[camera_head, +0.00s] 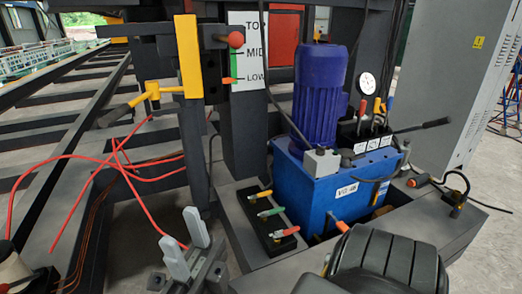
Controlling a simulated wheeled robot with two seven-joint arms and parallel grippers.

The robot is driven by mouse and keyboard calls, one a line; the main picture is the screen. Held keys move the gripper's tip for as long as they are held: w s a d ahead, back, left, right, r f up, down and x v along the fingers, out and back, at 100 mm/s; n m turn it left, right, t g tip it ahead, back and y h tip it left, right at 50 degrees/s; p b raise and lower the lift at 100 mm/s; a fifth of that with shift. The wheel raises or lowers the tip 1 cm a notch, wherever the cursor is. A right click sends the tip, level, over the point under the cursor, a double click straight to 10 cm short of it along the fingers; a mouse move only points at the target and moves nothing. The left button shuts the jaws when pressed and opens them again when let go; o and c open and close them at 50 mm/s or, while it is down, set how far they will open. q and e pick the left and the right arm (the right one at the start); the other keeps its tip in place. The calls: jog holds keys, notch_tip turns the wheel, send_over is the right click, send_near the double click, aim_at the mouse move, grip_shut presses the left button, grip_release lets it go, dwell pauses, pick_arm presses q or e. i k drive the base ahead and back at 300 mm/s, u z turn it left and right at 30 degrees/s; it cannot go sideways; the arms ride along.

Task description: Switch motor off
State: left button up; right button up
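The motor (320,95) is a dark blue ribbed cylinder standing upright on a bright blue tank (310,195). A small grey box (321,163) sits at the motor's foot; I cannot tell whether it is the switch, or whether the motor runs. My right gripper (179,229) is at the lower middle, with two light grey fingers apart and nothing seen between them. It is left of and nearer than a black block (262,222) with yellow, green and red levers, and apart from it. My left gripper is not in view.
A round gauge (366,84) and several coloured levers (376,107) stand on the tank's right side. A yellow post (187,55) and a TOP/MID/LOW sign (249,50) stand behind. Red cables (120,165) hang at left. A grey cabinet (450,80) is at right.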

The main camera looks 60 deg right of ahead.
aim_at(321, 151)
jog(key=u, duration=1.1)
jog(key=k, duration=1.2)
jog(key=z, duration=1.45)
jog(key=i, duration=0.5)
jog(key=z, duration=0.05)
